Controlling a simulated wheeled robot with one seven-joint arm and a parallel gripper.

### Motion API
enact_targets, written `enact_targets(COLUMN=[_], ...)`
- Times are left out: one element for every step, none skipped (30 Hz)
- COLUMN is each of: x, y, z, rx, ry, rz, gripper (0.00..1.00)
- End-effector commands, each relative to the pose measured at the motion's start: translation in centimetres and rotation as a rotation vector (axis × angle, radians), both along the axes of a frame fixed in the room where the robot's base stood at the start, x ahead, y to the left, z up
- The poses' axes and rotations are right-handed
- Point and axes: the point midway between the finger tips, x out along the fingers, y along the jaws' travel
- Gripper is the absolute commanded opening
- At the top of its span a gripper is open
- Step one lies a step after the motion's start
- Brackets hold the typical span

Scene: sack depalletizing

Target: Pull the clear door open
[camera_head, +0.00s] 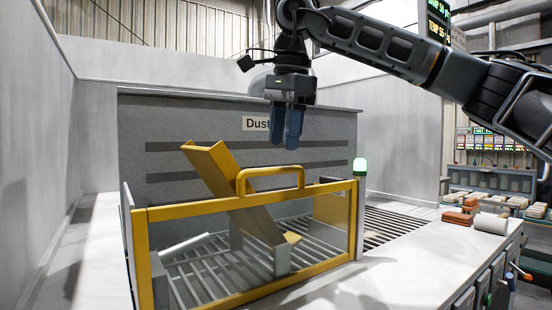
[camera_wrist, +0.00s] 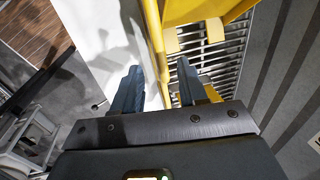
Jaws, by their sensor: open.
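The clear door (camera_head: 245,246) is a see-through panel in a yellow frame at the front of the grey station, and it stands closed across the opening. Its yellow arched handle (camera_head: 271,175) sits on the top rail. My gripper (camera_head: 288,143) hangs above and slightly behind the handle in the head view, fingers pointing down, apart from it. In the wrist view, my gripper's two fingers (camera_wrist: 161,88) are spread with nothing held between them. A yellow rail (camera_wrist: 156,45) of the frame runs between the fingertips there, beyond them.
A yellow chute (camera_head: 225,185) slants down behind the door onto a grate of bars (camera_head: 208,268). A green lamp (camera_head: 360,166) stands at the right end of the frame. The counter in front (camera_head: 400,275) is clear.

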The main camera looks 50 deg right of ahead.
Motion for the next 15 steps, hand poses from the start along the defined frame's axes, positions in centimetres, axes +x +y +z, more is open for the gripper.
enact_targets(x=[0.2,0.2,0.3,0.4,0.5,0.6,0.7,0.8,0.8,0.9,0.9,0.9,1.0,1.0,1.0], y=[0.0,-0.1,-0.1,-0.1,-0.1,-0.1,-0.2,-0.2,-0.2,-0.2,-0.2,-0.2,-0.2,-0.2,-0.2], z=[-0.9,-1.3,-2.0,-2.4,-2.8,-3.3,-3.6,-3.9,-4.3,-4.5,-4.6,-4.8,-4.9,-5.0,-5.1], rx=[0.001,0.001,0.002,0.003,0.002,0.002,0.003,0.003,0.003,0.002,0.002,0.002,0.002,0.002,0.002], ry=[0.002,0.002,0.001,0.001,0.001,0.000,0.000,0.000,0.000,-0.001,-0.001,-0.001,-0.001,-0.001,-0.001], rz=[0.000,0.001,0.001,0.001,0.000,0.000,0.001,0.001,0.001,0.000,0.000,0.000,0.000,0.000,0.000], gripper=[0.42,0.42,0.42,0.42,0.42,0.42,0.42,0.42,0.42,0.42,0.42,0.42,0.42,0.42,0.42])
